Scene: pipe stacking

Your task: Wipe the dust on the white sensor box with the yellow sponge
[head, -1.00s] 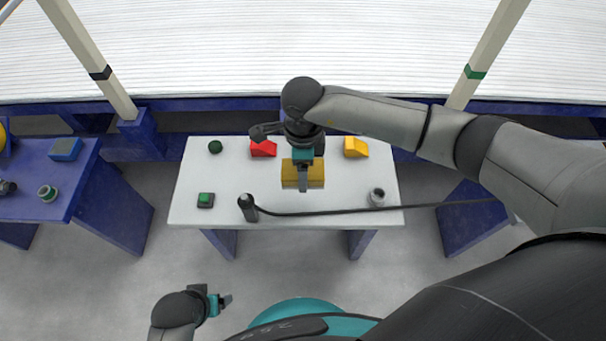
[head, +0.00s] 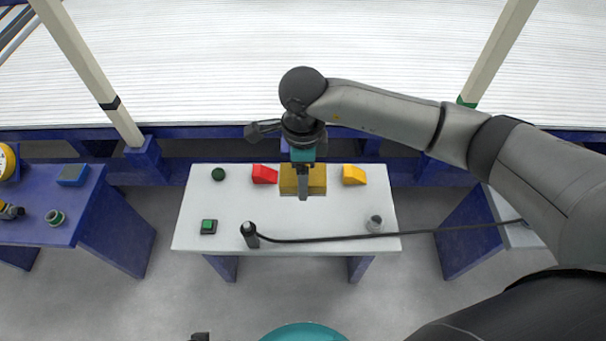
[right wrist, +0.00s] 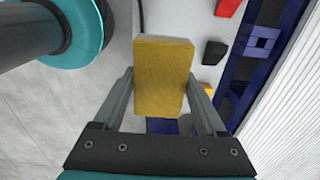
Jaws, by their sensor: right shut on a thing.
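My right gripper (head: 303,182) is shut on the yellow sponge (head: 318,181), above the back middle of the white table. In the right wrist view the sponge (right wrist: 163,75) sits between the two fingers. I cannot clearly make out a white sensor box; a pale flat surface (head: 508,208) shows at the right, partly hidden by my right arm. No dust can be made out. Only a dark bit of my left gripper (head: 200,337) shows at the bottom edge.
A black handle (head: 249,234) trails a cable rightward. A blue table (head: 85,205) stands left.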

